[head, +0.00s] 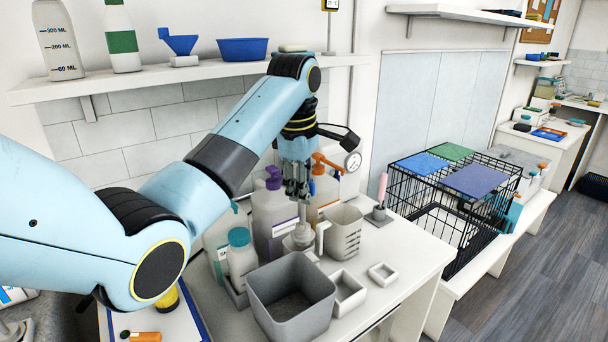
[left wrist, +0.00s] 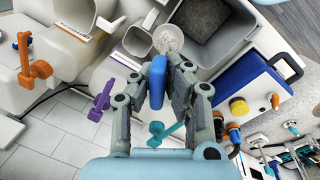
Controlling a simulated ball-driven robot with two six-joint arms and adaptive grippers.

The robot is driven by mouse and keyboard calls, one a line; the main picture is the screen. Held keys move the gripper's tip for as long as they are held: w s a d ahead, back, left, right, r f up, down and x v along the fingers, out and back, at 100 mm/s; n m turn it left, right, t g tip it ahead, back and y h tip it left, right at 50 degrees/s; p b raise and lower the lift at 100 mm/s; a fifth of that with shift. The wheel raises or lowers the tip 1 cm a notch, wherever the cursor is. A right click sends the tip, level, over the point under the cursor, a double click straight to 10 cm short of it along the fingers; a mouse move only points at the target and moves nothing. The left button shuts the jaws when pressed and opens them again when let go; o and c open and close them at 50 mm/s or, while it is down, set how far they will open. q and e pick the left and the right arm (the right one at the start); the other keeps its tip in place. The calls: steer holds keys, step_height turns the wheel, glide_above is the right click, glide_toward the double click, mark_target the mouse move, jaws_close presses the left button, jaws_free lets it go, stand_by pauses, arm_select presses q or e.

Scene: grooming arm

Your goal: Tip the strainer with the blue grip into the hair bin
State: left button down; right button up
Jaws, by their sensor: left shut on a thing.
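My left gripper (head: 298,192) points down and is shut on the blue grip (left wrist: 158,80) of the strainer. The strainer's pale round bowl (head: 302,238) hangs below the fingers, just behind the far rim of the hair bin and beside a grey measuring jug. In the left wrist view the bowl (left wrist: 168,39) lies between the jug and the bin, with pale speckled matter in it. The hair bin is the square grey open box (head: 318,315); it also shows in the left wrist view (left wrist: 228,48), with a dark speckled floor. My right gripper is not in view.
The measuring jug (head: 343,236) stands close to the strainer. Pump bottles (head: 270,215) and a teal-capped bottle (head: 241,262) crowd the left. Two small white trays (head: 346,296) sit right of the bin. A wire cage (head: 450,215) stands farther right.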

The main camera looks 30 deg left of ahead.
arm_select(q)
steer(key=shift+f, duration=0.15)
steer(key=s+d+f+t, duration=0.1)
steer(key=s+t, duration=0.3)
steer(key=s, duration=0.2)
steer(key=shift+f+y, duration=0.15)
steer(key=shift+y, duration=0.15)
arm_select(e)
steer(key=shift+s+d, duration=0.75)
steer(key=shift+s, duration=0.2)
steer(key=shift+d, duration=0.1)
